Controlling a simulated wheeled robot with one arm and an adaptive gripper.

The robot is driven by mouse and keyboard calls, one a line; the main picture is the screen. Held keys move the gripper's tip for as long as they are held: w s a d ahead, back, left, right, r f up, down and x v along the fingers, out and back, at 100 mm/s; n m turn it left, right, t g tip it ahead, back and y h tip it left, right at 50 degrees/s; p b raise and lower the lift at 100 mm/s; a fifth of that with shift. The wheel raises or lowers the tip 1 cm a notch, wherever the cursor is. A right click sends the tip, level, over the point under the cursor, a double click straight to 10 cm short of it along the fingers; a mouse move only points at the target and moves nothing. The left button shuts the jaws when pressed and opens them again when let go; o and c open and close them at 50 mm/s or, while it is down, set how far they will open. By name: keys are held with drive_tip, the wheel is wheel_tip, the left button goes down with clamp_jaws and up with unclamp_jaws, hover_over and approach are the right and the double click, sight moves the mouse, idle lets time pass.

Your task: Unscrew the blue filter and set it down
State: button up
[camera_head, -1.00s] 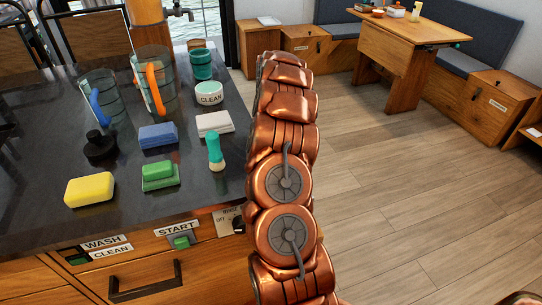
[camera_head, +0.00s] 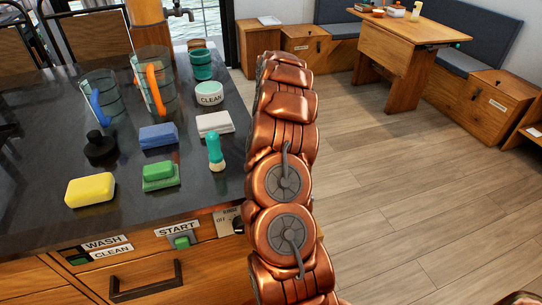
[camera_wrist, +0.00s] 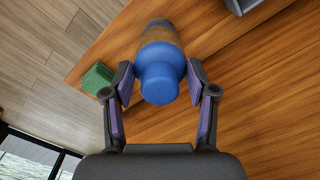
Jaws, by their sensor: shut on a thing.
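The blue filter (camera_wrist: 161,82) is in the wrist view, at the upper middle. Its blue end faces the camera, with a brownish middle section and another blue part beyond it. My gripper (camera_wrist: 160,72) is shut on the filter, one finger at each side of the blue end. A wooden surface lies behind the filter; I cannot tell whether the filter is still attached to anything. In the head view, my arm reaches away beside the counter, and neither the gripper nor the filter shows.
A green block (camera_wrist: 97,79) lies left of the filter in the wrist view. In the head view, the dark counter (camera_head: 40,215) holds jugs (camera_head: 154,85), sponges (camera_head: 90,190), a brush (camera_head: 215,152) and a white tub (camera_head: 209,93). The wooden floor (camera_head: 400,190) at right is clear.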

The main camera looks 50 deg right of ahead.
drive_tip(key=shift+n, duration=0.8)
drive_tip(key=o, duration=1.1)
drive_tip(key=shift+m, duration=0.8)
drive_tip(key=shift+m, duration=0.9)
